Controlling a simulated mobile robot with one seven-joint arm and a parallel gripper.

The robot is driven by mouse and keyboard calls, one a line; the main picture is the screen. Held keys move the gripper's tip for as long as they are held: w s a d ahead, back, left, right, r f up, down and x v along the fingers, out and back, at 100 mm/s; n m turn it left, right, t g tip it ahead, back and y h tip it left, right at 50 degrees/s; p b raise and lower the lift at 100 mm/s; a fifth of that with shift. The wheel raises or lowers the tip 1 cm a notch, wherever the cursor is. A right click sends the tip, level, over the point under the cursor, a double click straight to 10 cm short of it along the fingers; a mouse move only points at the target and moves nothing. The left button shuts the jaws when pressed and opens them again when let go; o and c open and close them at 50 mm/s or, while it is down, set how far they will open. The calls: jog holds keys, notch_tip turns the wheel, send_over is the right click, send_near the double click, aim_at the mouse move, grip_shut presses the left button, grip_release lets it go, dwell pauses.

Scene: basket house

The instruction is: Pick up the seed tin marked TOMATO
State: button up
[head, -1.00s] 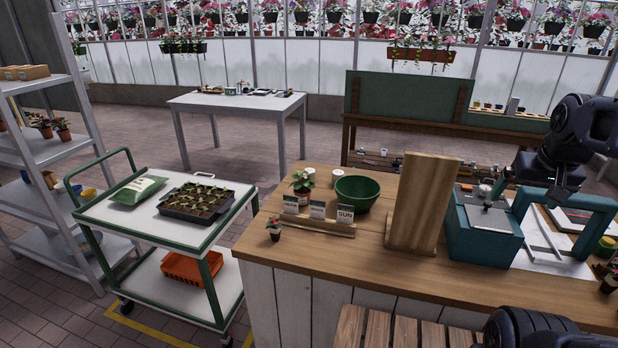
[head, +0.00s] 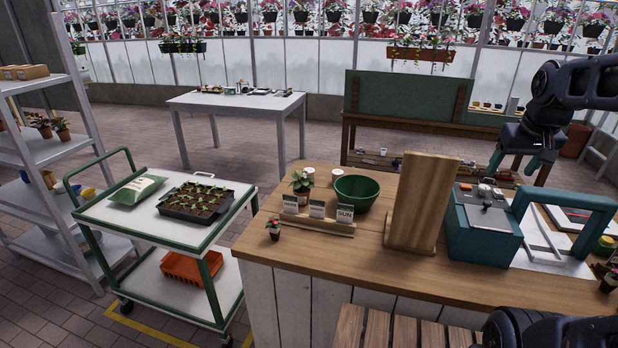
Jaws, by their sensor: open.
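I cannot make out a tin marked TOMATO; no readable label says so. My gripper (head: 523,166) is open and empty, raised in the air at the right, its two teal fingers pointing down. In the picture it lies above a teal box (head: 484,243) on the wooden bench (head: 330,258). A few small items (head: 485,190) show at the box's back; their markings are too small to read. An upright wooden board (head: 418,205) hides part of the bench behind it. Small whitish containers (head: 309,175) stand near the green bowl, unreadable.
A green bowl (head: 356,193), a potted plant (head: 301,184) and a wooden rack (head: 317,227) of labelled cards, one reading SUN, stand left of the board. A teal arch (head: 570,203) is right of the box.

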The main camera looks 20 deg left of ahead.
jog(key=w+a+r+n+g, duration=0.15)
jog(key=w+a+n, duration=0.25)
jog(key=w+a, duration=0.55)
jog(key=w+a+r+n, duration=0.25)
jog(key=w+a, duration=0.35)
jog(key=w, duration=0.7)
jog(key=n+g, duration=0.3)
jog(key=n, duration=0.9)
send_over(309, 170)
jog(key=shift+t, duration=0.25)
jog(key=f, duration=2.4)
jog(key=shift+w+d+f, duration=0.15)
jog(key=shift+w+f, duration=0.05)
jog(key=shift+w, duration=0.2)
jog(key=shift+a+f, duration=0.3)
jog(key=shift+f, duration=0.15)
notch_tip(309, 170, down, 5)
jog(key=shift+r, duration=0.1)
jog(key=shift+s+f, duration=0.15)
jog(key=shift+f, duration=1.25)
jog(key=shift+s+f, duration=0.1)
jog(key=shift+f, duration=1.3)
jog(key=c, duration=1.1)
